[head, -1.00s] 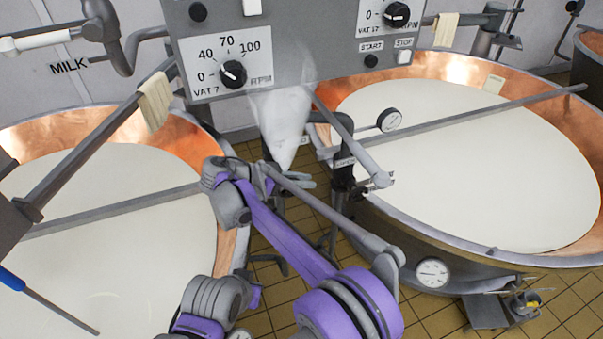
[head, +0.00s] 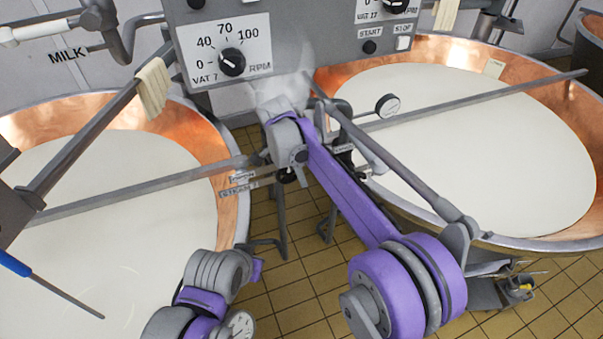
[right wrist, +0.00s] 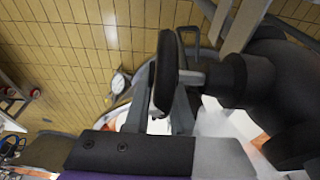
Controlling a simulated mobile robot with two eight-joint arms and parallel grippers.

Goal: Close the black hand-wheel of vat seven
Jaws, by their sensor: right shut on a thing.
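The black hand-wheel (right wrist: 166,75) shows nearly edge-on in the right wrist view, on a short stem from a black valve body (right wrist: 250,80). My right gripper (right wrist: 162,100) is shut on the wheel, with its grey fingers at the rim. In the head view my right wrist (head: 288,145) reaches in between the two vats and covers the wheel. Vat seven (head: 225,160) is the copper vat at the left, full of white milk, below the panel's VAT 7 dial (head: 232,62). My left gripper is not in view.
The grey control panel (head: 310,50) hangs just above my right wrist. A second copper vat (head: 570,110) stands at the right, with a round gauge (head: 387,105) near its bar. White steam (head: 285,92) blurs the area behind my wrist. Tiled floor (head: 300,290) lies between the vats.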

